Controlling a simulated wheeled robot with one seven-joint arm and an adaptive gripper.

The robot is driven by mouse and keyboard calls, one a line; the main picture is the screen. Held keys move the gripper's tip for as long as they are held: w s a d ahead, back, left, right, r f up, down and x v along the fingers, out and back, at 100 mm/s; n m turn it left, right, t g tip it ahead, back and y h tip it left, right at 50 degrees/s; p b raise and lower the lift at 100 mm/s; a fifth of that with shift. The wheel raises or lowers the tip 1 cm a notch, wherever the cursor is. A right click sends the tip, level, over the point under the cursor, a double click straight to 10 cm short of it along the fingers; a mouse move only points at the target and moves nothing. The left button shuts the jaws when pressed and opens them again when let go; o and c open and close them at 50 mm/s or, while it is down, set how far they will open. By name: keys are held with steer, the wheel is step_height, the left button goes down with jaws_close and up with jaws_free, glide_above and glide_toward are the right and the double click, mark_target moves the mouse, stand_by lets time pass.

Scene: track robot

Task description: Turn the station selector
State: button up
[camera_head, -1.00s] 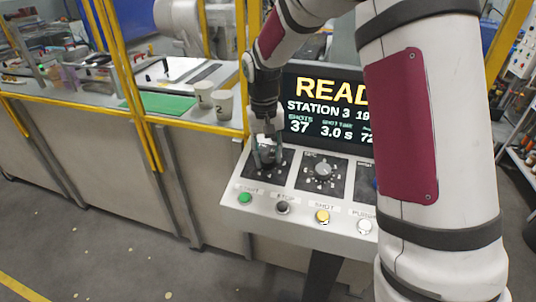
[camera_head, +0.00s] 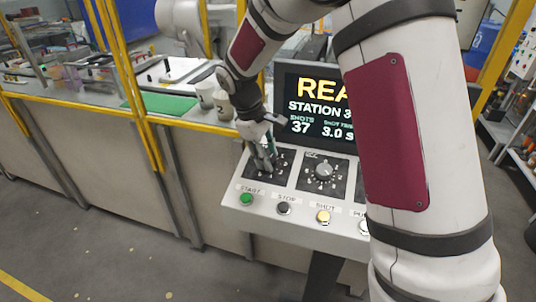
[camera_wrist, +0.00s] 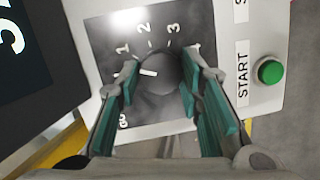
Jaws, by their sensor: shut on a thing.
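The station selector is a dark round knob (camera_wrist: 160,72) on a dark square plate (camera_wrist: 104,32) in the wrist view, marked 1, 2 and 3 around it. A short white mark on the knob points left in that view, toward the side of the 1. My gripper (camera_wrist: 161,66) is shut on the knob, with one teal-padded finger on each side. In the head view my gripper (camera_head: 266,160) reaches down to the left plate of the console and mostly hides the knob. The screen (camera_head: 312,112) shows STATION 3, partly covered by my arm.
A second dial (camera_head: 323,170) sits to the right of the selector. Green START (camera_head: 246,199), dark STOP (camera_head: 284,208) and yellow SHOT (camera_head: 323,217) buttons line the console's front edge. Paper cups (camera_head: 222,104) and a yellow guard rail (camera_head: 190,124) stand to the left.

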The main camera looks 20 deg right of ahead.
steer(key=shift+a+n+t+h, duration=0.15)
steer(key=shift+n+t+h, duration=0.25)
steer(key=shift+n, duration=1.7)
steer(key=o, duration=1.2)
steer(key=shift+c, duration=0.2)
steer(key=v, duration=1.2)
